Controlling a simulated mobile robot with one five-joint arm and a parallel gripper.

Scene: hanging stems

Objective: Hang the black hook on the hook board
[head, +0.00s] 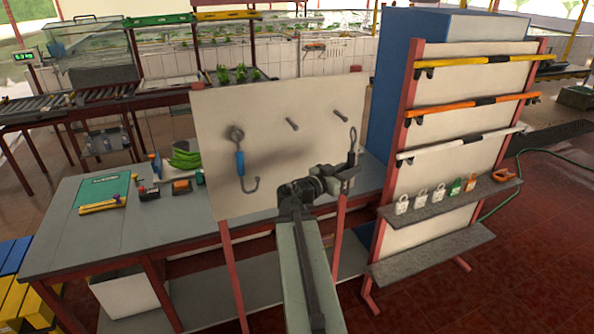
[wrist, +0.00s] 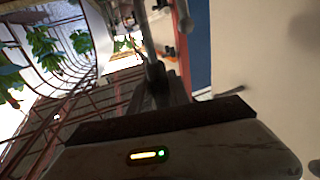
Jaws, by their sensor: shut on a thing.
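The hook board (head: 220,110) is a pale upright panel on red legs. A steel hook with a blue shank (head: 240,163) hangs at its left, its eye at the upper left. Two bare-looking pegs (head: 292,124) (head: 341,117) stick out of the board to the right. My gripper (head: 350,172) is in front of the board's lower right, shut on the black hook (head: 352,140). The hook's dark loop points up, just below and right of the right peg; I see no clear contact. In the wrist view a dark grey shank (wrist: 153,72) rises from the jaws; its lower part is hidden.
A grey workbench (head: 110,240) with a green folder (head: 103,190) and tools stands behind the board at left. To the right is a rack (head: 440,100) with coloured bars and a shelf of padlocks (head: 440,200). The red floor at right is mostly clear.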

